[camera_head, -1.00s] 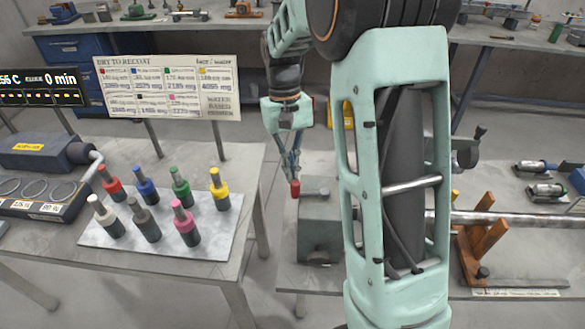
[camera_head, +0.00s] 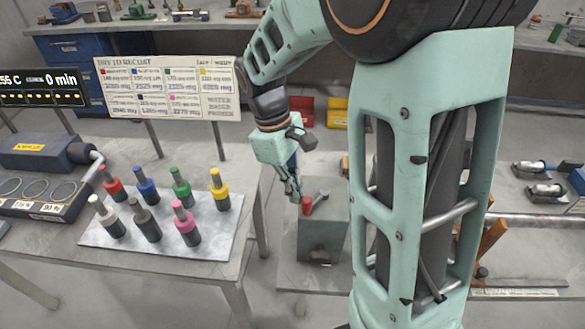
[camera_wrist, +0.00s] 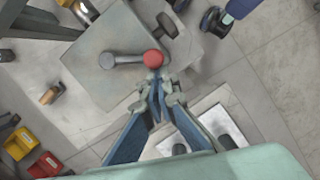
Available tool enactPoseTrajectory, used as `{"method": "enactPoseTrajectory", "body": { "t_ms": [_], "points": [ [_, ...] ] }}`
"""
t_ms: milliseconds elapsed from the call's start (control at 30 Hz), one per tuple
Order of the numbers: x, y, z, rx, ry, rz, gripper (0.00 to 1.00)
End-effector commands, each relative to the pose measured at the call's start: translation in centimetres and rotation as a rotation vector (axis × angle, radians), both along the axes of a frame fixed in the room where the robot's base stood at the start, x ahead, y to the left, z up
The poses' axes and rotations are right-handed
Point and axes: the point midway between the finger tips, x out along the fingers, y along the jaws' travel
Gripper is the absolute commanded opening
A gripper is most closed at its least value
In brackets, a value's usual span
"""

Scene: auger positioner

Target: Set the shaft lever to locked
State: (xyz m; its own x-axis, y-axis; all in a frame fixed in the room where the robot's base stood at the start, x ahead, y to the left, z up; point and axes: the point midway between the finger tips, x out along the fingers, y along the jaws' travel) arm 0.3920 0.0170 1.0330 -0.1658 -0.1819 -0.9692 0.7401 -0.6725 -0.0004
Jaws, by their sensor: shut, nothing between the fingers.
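The shaft lever is a short grey arm (camera_head: 320,196) with a red knob (camera_head: 307,205), on top of a grey box (camera_head: 322,238). In the head view the knob points toward the front left. In the wrist view the lever arm (camera_wrist: 127,60) lies across the box top, from its pivot at left to the red knob (camera_wrist: 153,58) at right. My gripper (camera_head: 296,195) is shut and empty, pointing down right beside the knob. In the wrist view its fingertips (camera_wrist: 157,84) are just below the knob. I cannot tell whether they touch it. No lock marking is readable.
A table with several coloured bottles on a pale sheet (camera_head: 100,235) stands at left. A metal shaft on an orange stand (camera_head: 490,245) is right of the box, partly hidden by my arm. Red and yellow bins (camera_head: 338,115) are behind. Open floor lies between the tables.

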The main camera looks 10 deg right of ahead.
Motion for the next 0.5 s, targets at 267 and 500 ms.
{"method": "enactPoseTrajectory", "body": {
  "t_ms": [267, 500],
  "points": [
    [-2.0, -0.9, 0.2, -0.002, 0.001, 0.255, 0.0],
    [-3.2, -1.8, 0.2, -0.001, 0.0, 0.434, 0.0]
  ]
}}
